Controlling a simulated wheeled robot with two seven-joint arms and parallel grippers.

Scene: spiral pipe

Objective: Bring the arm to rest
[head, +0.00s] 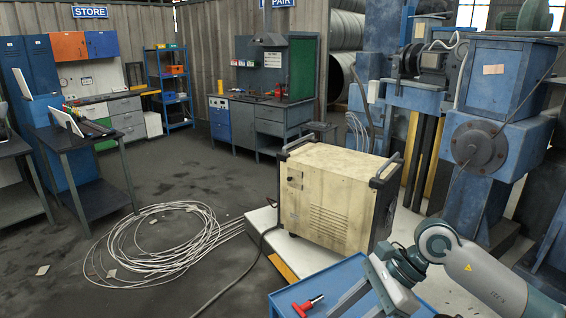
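My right arm (470,270) comes in from the lower right, bent at a pale grey and teal joint. Its wrist end and gripper (388,290) hang over a blue cart top (345,275) at the bottom of the head view. The fingers are not clear enough to tell open from shut, and I see nothing held. A red-handled tool (308,305) lies on the blue top, left of the gripper and apart from it. My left arm and gripper are not in view.
A cream machine box (335,195) with dark handles stands on a white platform just behind the cart. Coiled white cable (160,240) lies on the floor at left. A big blue machine (490,140) fills the right.

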